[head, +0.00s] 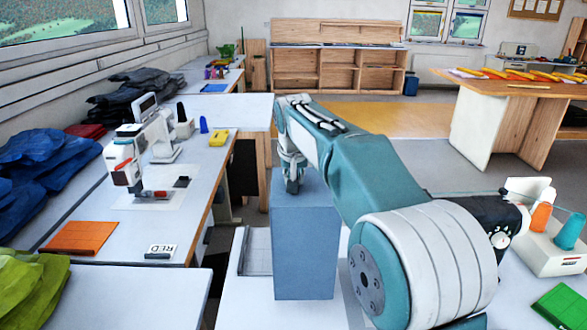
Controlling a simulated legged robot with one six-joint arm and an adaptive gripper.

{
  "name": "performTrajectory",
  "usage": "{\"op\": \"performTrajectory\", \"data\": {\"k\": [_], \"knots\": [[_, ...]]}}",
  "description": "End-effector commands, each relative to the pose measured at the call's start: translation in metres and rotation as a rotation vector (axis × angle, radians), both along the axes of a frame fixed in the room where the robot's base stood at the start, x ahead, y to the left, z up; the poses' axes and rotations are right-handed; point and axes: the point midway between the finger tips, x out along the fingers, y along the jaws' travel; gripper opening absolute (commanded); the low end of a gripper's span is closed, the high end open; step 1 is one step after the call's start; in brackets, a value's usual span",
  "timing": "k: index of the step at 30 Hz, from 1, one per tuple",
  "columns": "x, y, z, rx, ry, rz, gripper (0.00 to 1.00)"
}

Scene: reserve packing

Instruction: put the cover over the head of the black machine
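A tall blue-grey box-shaped cover (305,255) stands upright on the white table (235,312) in front of me. My gripper (293,188) points down at the cover's top left part, and its fingertips meet or overlap the top in the picture. The fingers look close together, but whether they grip the cover is unclear. The black machine (472,212) is at the right, largely hidden behind my arm. Its dark upper body and a pale knob show.
A flat grey plate (256,252) lies left of the cover. The left bench holds a white sewing machine (125,160) and an orange cloth (80,238).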

Motion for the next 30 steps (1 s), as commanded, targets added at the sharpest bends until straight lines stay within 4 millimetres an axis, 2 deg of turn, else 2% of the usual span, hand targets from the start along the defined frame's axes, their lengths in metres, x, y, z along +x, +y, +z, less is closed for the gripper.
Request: {"op": "performTrajectory", "data": {"k": [8,20,30], "knots": [[0.000,0.000,-0.002,0.000,-0.001,0.000,0.00],[0.000,0.000,-0.031,-0.001,0.000,0.001,0.00],[0.000,-0.028,-0.030,0.000,-0.002,-0.003,0.00]]}}
